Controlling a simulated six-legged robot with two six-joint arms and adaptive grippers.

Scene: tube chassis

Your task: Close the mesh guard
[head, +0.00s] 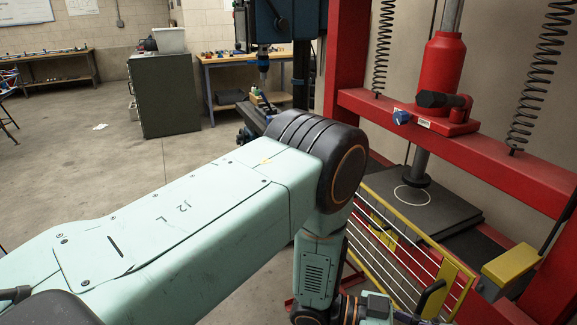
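The mesh guard (410,232) has a yellow frame with pale wires and stands low in front of the red press at the right. Its right-hand yellow upright (457,287) is apart from the yellow box (510,264) on the press's right post, with a gap between them. A black piece (432,298), perhaps the guard's handle, shows by that upright. My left arm reaches across from the left and bends down in front of the guard. My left gripper (405,317) is at the bottom edge, mostly cut off, close to the black piece; contact is unclear. My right gripper is out of view.
The red press (480,150) has a red jack (440,75), coil springs and a dark bed plate (425,205). A blue drill press (285,20), a grey-green cabinet (167,92) and a workbench (245,60) stand behind. The concrete floor at left is mostly clear.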

